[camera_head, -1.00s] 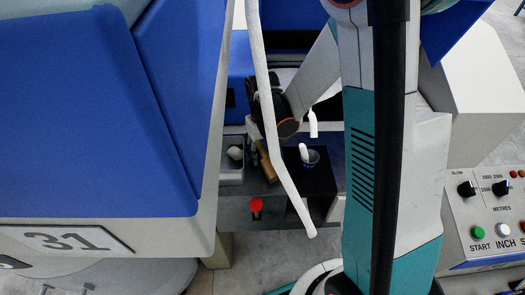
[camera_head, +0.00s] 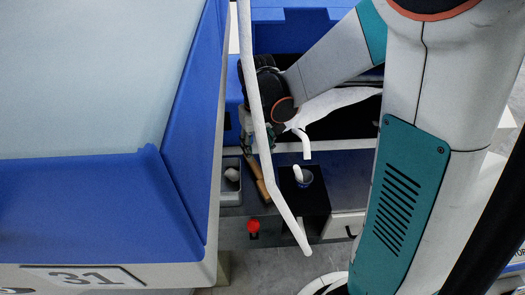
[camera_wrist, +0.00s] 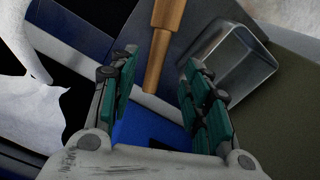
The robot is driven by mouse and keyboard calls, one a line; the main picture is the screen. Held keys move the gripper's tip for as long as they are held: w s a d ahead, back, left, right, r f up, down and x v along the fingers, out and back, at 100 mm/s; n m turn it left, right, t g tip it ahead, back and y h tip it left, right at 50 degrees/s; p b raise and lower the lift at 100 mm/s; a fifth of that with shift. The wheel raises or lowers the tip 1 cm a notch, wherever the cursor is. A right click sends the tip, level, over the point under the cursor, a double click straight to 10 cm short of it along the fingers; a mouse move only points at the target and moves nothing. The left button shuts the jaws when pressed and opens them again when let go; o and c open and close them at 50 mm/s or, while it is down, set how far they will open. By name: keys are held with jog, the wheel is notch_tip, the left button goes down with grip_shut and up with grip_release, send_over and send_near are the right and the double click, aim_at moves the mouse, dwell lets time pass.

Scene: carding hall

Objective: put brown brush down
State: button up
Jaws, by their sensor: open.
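The brown brush (camera_head: 262,186) lies on a grey surface between a grey metal tray and a dark block. In the wrist view only its brown handle (camera_wrist: 166,38) shows, reaching from the top edge down between my fingers; its far end is out of view. My gripper (camera_head: 258,140) is open, with its fingertips above the near end of the handle in the head view. In the wrist view the green-padded fingers (camera_wrist: 160,76) stand apart on either side of the handle, with gaps to both.
The grey tray (camera_head: 229,190) holds a white item and also shows in the wrist view (camera_wrist: 232,60). A red knob (camera_head: 253,226) is in front. A pale bent bar (camera_head: 268,165) crosses the view.

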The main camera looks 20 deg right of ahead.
jog(key=s+r+t, duration=0.7)
jog(key=s+r, duration=0.7)
jog(key=s, duration=0.1)
jog(key=shift+m, duration=0.4)
notch_tip(320, 180, down, 3)
jog(key=shift+r+b, duration=0.2)
jog(key=shift+b, duration=1.05)
jog(key=shift+o, duration=0.5)
